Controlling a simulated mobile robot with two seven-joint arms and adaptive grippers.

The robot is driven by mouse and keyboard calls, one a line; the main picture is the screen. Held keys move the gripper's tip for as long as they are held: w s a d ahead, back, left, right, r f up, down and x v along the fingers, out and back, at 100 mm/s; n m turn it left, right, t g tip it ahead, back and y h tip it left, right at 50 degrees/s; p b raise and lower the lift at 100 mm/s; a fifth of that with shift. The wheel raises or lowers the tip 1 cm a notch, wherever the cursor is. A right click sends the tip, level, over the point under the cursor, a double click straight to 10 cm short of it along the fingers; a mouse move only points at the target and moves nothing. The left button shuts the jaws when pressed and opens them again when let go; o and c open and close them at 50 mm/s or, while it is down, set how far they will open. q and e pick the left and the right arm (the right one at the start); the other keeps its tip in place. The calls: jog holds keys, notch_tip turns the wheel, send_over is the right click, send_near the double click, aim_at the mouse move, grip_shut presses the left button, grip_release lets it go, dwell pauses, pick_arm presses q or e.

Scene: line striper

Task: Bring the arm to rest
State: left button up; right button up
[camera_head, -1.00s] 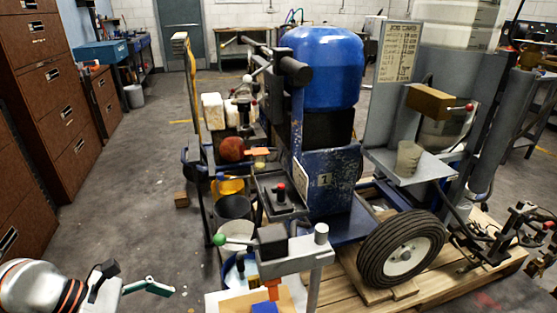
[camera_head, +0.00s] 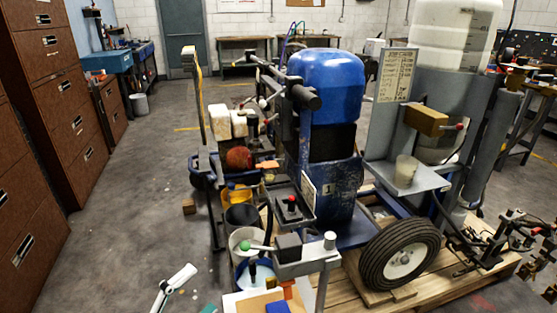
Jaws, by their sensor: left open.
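My left gripper (camera_head: 188,287) shows at the bottom edge of the head view, left of the line striper's buckets. One pale finger points up and to the right, and a small teal part shows at the bottom edge beside it. The gripper is open, with nothing seen between its fingers. It is seen over the bare floor, apart from the striper as far as I can tell. The rest of the left arm is below the picture. My right gripper is not in view.
The line striper, with its blue tank (camera_head: 326,80) and black wheel (camera_head: 399,255), stands on a wooden pallet (camera_head: 455,287). Buckets, including a yellow one (camera_head: 237,196), hang on its left side. Brown drawer cabinets (camera_head: 55,90) line the left. Floor between is mostly clear.

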pick_arm(q)
jog(key=s+a+f+n+g+y+p, duration=0.1)
jog(key=s+f+n+g+y, duration=0.1)
jog(key=s+f+n+y, duration=0.2)
jog(key=s+a+f+n+g+y+p, duration=0.2)
jog(key=s+f+n+y, duration=0.3)
jog(key=s+f+n, duration=0.5)
notch_tip(320, 180, down, 7)
jog(key=n, duration=0.6)
jog(key=shift+a+f+g+y+p, duration=0.2)
jog(key=shift+g+y+p, duration=0.1)
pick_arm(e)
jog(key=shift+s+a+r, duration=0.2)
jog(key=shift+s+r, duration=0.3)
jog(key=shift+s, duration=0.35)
pick_arm(q)
jog(key=shift+s, duration=0.1)
jog(key=shift+c, duration=0.2)
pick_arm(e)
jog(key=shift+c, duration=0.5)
